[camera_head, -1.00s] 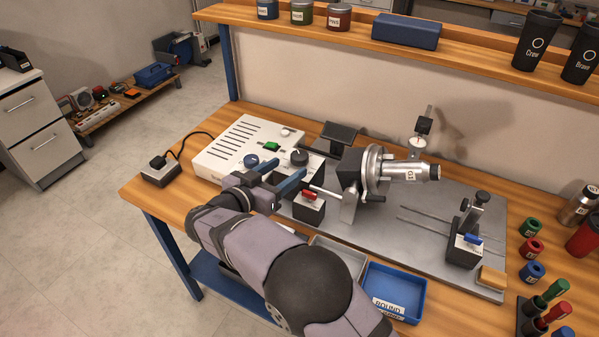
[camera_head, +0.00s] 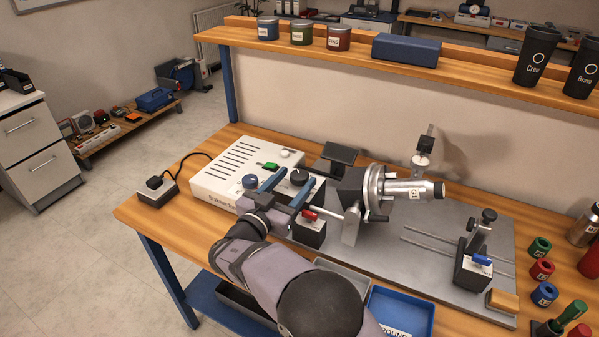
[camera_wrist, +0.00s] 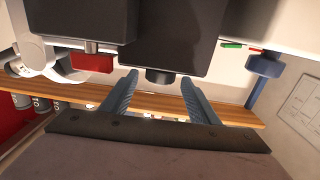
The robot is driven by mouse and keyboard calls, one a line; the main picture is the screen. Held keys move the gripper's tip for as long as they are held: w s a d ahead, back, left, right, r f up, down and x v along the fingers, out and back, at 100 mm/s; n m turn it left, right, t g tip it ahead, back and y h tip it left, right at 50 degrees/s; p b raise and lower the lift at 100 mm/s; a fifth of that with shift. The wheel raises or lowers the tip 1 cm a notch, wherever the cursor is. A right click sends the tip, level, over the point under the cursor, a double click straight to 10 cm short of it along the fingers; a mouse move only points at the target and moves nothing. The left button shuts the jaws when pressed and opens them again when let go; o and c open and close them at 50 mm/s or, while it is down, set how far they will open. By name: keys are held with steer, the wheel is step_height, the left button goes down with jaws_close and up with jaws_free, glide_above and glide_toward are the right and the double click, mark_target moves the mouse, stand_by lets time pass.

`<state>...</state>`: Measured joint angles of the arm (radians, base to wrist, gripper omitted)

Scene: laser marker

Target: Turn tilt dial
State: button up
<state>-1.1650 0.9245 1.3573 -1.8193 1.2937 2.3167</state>
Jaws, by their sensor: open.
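A round black dial (camera_head: 301,176) with a pale pointer mark sits beside the white control box, behind the red-handled block. I take it for the tilt dial, but no label on it is readable. My gripper (camera_head: 296,179) is open and level, with its two blue fingers reaching toward the dial, one to each side in the picture. In the wrist view, a dark knob (camera_wrist: 160,76) shows between and beyond the open fingers (camera_wrist: 159,77), below a large black body. Nothing is between the fingers. Whether either finger touches the dial cannot be told.
The white control box (camera_head: 222,178) has a blue knob (camera_head: 250,181) and a green switch (camera_head: 269,166) close to the left finger. The red-handled block (camera_head: 309,232) is close in front. The rotary chuck (camera_head: 376,190) stands to the right.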

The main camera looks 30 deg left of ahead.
mark_target(299, 174)
steer(key=shift+w+p, duration=0.3)
steer(key=shift+w, duration=1.25)
steer(key=c, duration=1)
steer(key=shift+f, duration=0.1)
steer(key=shift+c, duration=0.2)
steer(key=b, duration=0.2)
steer(key=shift+f+h+b, duration=0.1)
steer(key=shift+h+b, duration=0.2)
steer(key=m+h+b, duration=0.1)
steer(key=b, duration=0.2)
steer(key=shift+b, duration=0.35)
steer(key=shift+m+h+b, duration=0.4)
steer(key=shift+h+b, duration=0.1)
steer(key=shift+b, duration=0.05)
steer(key=shift+a+r+m+h+b, duration=0.1)
steer(key=shift+r+m+h+b, duration=0.3)
steer(key=shift+h+b, duration=0.2)
steer(key=shift+m+g+h+b, duration=0.3)
steer(key=shift+g+h+b, duration=0.1)
steer(key=shift+h, duration=0.2)
